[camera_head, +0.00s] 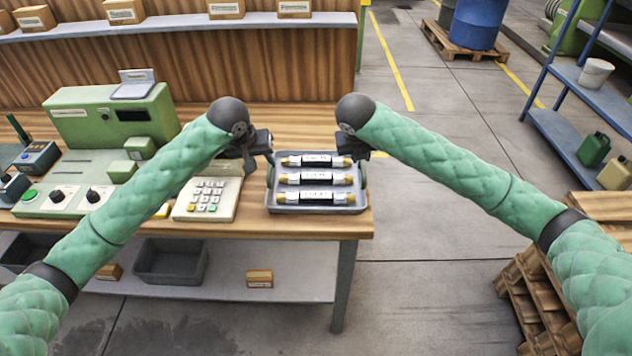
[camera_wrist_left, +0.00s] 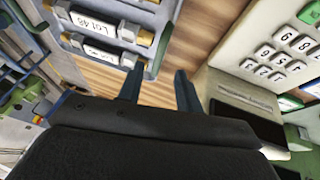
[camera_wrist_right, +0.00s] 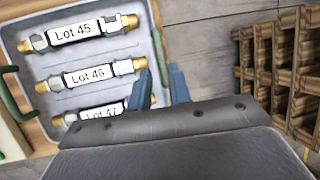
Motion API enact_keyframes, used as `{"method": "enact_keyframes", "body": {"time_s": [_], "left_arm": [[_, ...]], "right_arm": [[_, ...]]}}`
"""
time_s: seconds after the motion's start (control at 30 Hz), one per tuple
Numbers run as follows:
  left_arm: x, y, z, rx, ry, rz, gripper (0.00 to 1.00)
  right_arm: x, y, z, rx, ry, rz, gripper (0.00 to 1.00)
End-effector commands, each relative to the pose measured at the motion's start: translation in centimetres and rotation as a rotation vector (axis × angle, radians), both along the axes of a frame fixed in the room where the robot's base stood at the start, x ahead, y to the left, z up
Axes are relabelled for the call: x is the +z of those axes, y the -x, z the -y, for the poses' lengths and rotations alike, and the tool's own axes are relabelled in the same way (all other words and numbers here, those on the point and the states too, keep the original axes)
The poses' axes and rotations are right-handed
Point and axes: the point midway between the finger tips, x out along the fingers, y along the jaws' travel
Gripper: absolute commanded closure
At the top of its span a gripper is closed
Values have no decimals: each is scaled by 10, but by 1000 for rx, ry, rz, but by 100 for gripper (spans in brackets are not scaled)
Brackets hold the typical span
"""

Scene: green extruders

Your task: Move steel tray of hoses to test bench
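The grey steel tray (camera_head: 320,209) lies flat on the wooden bench top near its right end. It holds three black hoses (camera_head: 320,178) with brass ends and white lot labels, also seen in the right wrist view (camera_wrist_right: 83,77). My left gripper (camera_head: 266,158) is at the tray's left side; in the left wrist view its two fingers (camera_wrist_left: 158,90) stand apart with bare wood between them. My right gripper (camera_head: 360,156) is at the tray's right side.
A keypad device (camera_head: 207,199) stands close left of the tray, and a green machine (camera_head: 115,118) farther left. A shelf with small boxes (camera_head: 226,9) runs behind. Wooden pallets (camera_head: 535,300) and a blue rack (camera_head: 565,135) stand right, with clear floor (camera_head: 430,240) between.

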Motion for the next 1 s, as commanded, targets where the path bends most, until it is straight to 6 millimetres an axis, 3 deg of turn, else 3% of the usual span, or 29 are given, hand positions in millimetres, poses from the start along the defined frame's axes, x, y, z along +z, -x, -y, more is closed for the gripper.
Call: {"method": "enact_keyframes", "body": {"time_s": [0.27, 0.7, 1.0], "left_arm": [[-3, -1, 1, -1, 0, 0, 65], [-52, -21, 12, -2, -1, -1, 65], [-70, -28, 16, -3, -1, 1, 65]], "right_arm": [[-3, -1, 1, -3, -1, 1, 80], [-52, -21, 11, -4, -2, 0, 80], [-70, -29, 16, -3, -1, 2, 80]]}}
